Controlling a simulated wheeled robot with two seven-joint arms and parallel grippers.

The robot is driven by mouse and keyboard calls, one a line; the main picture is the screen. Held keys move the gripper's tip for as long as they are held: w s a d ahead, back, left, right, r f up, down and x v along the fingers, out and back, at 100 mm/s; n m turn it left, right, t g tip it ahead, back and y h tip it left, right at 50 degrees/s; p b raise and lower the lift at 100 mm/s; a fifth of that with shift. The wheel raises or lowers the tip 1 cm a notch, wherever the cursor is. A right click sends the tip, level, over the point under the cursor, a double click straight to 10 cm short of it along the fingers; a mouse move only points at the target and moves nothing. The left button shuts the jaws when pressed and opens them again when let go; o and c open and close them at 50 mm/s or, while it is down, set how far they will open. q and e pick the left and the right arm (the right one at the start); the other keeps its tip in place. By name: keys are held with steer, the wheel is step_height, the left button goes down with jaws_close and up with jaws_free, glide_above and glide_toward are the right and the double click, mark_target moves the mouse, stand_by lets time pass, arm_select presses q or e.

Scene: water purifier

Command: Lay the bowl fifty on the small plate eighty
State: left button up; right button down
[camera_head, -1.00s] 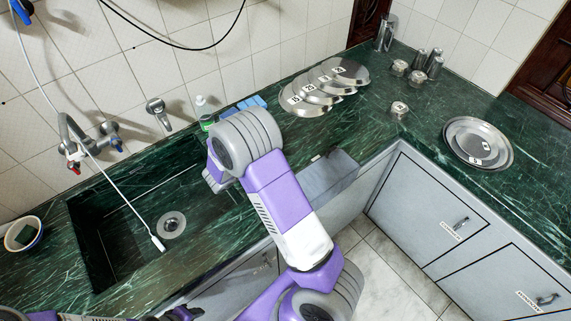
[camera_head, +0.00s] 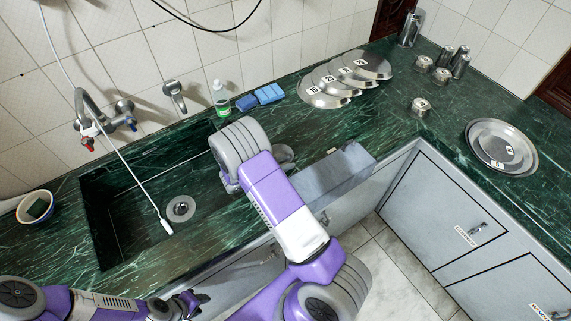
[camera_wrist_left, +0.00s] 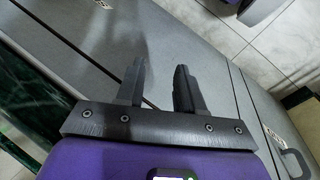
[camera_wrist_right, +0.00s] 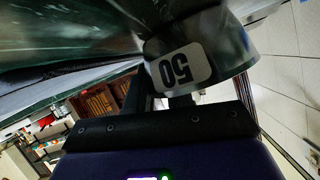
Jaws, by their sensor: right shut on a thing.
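Bowl fifty (camera_wrist_right: 205,60) is a shiny metal bowl with a white "50" label, upside down in the right wrist view. My right gripper (camera_wrist_right: 180,95) is shut on it. In the head view, a piece of the metal bowl (camera_head: 284,155) shows beside my right forearm, over the sink's right side; the arm hides that gripper. I cannot read "80" on any plate. A smaller metal plate (camera_head: 490,138) lies in a larger one on the right counter, with small unclear labels. My left gripper (camera_wrist_left: 158,85) is open and empty, low before the cabinets; it also shows in the head view (camera_head: 198,302).
Several overlapping labelled metal plates (camera_head: 325,98) lie at the back. A small labelled metal container (camera_head: 420,107) and several cups (camera_head: 460,66) stand right of them. Blue sponges (camera_head: 262,95) and a soap bottle (camera_head: 220,100) are behind the sink. The right counter is largely clear.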

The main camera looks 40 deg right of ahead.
steer(key=c, duration=1)
jaws_free()
steer(key=shift+o, duration=0.2)
